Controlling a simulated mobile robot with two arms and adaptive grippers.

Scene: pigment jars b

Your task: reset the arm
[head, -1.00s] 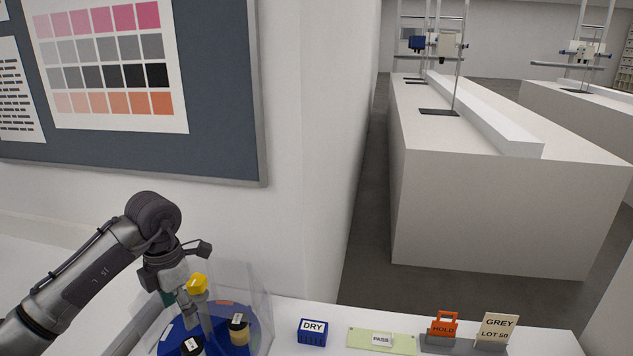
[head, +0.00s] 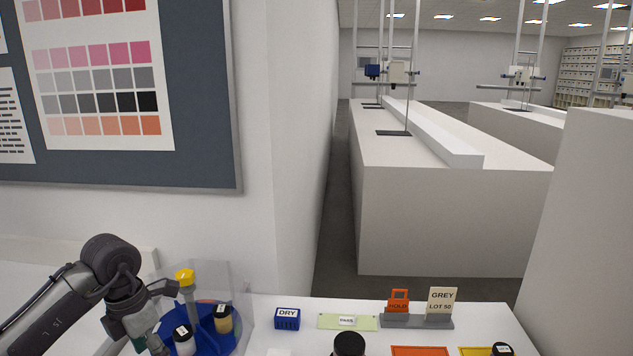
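My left arm comes in from the lower left. Its gripper (head: 155,345) hangs low at the left edge of a round blue tray (head: 212,345), and its fingertips are cut off or too hard to make out. I cannot see anything held in it. The tray carries a white jar with a black lid (head: 184,341), a tan jar with a black lid (head: 223,319) and a grey post with a yellow top (head: 185,278). The gripper is left of the post and apart from it. My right gripper is not in view.
A clear guard stands behind the tray. On the white table are a blue DRY block (head: 287,319), a green PASS strip (head: 362,323), a HOLD and GREY LOT 50 stand (head: 417,321), a black lid (head: 348,345), and orange (head: 420,351) and yellow areas at the front.

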